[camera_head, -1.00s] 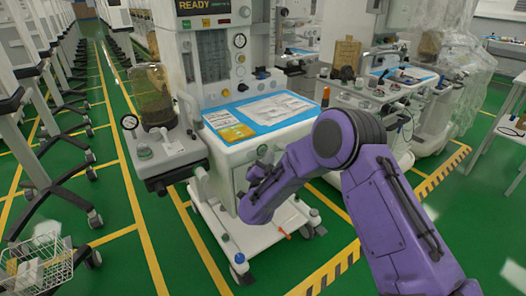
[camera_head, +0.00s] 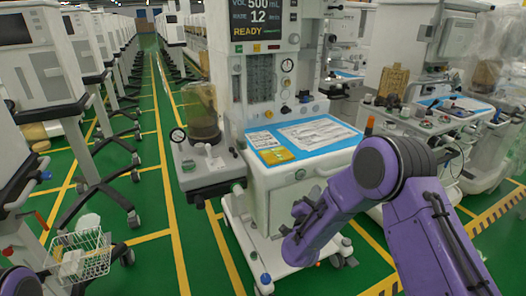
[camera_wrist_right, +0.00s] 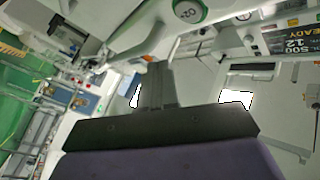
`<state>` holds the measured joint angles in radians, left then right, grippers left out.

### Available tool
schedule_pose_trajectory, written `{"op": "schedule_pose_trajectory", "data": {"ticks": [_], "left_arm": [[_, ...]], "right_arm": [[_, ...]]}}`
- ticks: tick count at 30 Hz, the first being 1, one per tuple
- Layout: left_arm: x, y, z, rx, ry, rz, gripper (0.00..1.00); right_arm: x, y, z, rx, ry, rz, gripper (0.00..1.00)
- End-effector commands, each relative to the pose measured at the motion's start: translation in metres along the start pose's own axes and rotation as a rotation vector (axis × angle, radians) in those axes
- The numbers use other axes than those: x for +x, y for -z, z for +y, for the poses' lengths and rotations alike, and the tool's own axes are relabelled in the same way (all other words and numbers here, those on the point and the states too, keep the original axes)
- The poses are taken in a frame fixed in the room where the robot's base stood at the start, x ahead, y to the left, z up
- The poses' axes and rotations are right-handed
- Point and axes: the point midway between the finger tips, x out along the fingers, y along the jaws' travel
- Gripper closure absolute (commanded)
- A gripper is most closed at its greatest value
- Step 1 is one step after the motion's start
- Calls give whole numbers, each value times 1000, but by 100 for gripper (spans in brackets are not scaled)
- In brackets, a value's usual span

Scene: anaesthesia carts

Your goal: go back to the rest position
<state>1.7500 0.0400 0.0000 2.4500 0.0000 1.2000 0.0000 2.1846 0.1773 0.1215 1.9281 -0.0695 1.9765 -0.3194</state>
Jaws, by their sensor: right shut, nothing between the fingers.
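My right arm reaches in from the lower right of the head view, its purple links bent at the elbow. My right gripper (camera_head: 306,210) is small and dark there, in front of the white anaesthesia cart (camera_head: 283,200) in the middle. In the right wrist view its dark fingers (camera_wrist_right: 157,86) are together, with nothing between them. I cannot tell its exact distance from the cart. A purple piece of my left arm shows at the lower left corner; my left gripper is out of view.
The cart's blue-edged worktop (camera_head: 342,137) bears papers and a yellow packet (camera_head: 276,156). A wire basket (camera_head: 80,262) with white items stands at the lower left. Another cart (camera_head: 432,125) stands at the right. Green floor with yellow lines runs clear between the rows.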

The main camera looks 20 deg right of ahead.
Motion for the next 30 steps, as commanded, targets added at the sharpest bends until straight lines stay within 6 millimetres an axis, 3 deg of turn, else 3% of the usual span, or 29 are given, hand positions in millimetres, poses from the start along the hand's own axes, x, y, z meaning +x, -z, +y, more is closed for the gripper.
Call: {"op": "schedule_pose_trajectory", "data": {"ticks": [4, 6, 8, 10, 13, 15, 18, 21, 25, 30], "left_arm": [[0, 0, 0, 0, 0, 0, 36], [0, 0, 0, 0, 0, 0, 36], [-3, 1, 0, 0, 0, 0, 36], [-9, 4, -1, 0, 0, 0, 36], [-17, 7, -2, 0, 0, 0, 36], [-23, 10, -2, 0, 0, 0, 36], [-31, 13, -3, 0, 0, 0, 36], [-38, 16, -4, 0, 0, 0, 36], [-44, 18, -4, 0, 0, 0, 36], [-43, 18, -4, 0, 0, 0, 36]], "right_arm": [[0, -6, -1, 11, 8, -30, 100], [-13, -26, 6, -15, 15, -151, 100], [-40, -52, 26, -79, 5, -313, 100], [-83, -77, 62, -171, -31, -509, 100], [-153, -96, 120, -303, -108, -765, 100], [-204, -96, 160, -394, -172, -926, 100], [-269, -79, 208, -513, -262, -1113, 100], [-314, -55, 242, -609, -329, -1228, 100], [-342, -38, 264, -675, -369, -1290, 100], [-347, -38, 269, -682, -375, -1300, 100]]}}
